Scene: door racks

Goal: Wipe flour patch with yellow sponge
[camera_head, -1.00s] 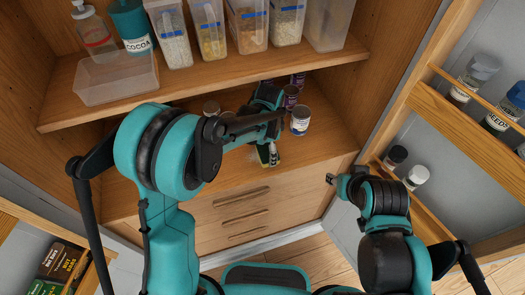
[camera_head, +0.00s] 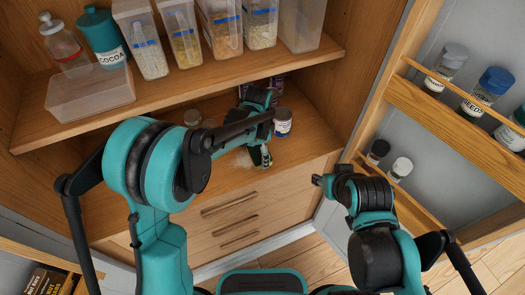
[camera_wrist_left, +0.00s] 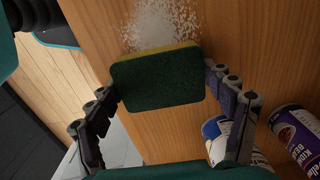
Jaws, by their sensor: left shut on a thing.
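My left gripper (camera_head: 262,152) is over the front part of the lower cabinet shelf, shut on the sponge. In the left wrist view the sponge (camera_wrist_left: 158,82) sits between the two fingers, its dark green side facing the camera and a thin yellow edge along the top. The white flour patch (camera_wrist_left: 160,22) lies on the wood just beyond that yellow edge; part of it may be hidden under the sponge. In the head view the flour (camera_head: 236,160) is a faint pale smear left of the gripper. My right gripper (camera_head: 318,180) hangs apart, in front of the drawers; its fingers are too small to read.
Jars and containers fill the upper shelf (camera_head: 190,92) above the arm. An open door rack (camera_head: 440,120) is on the right.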

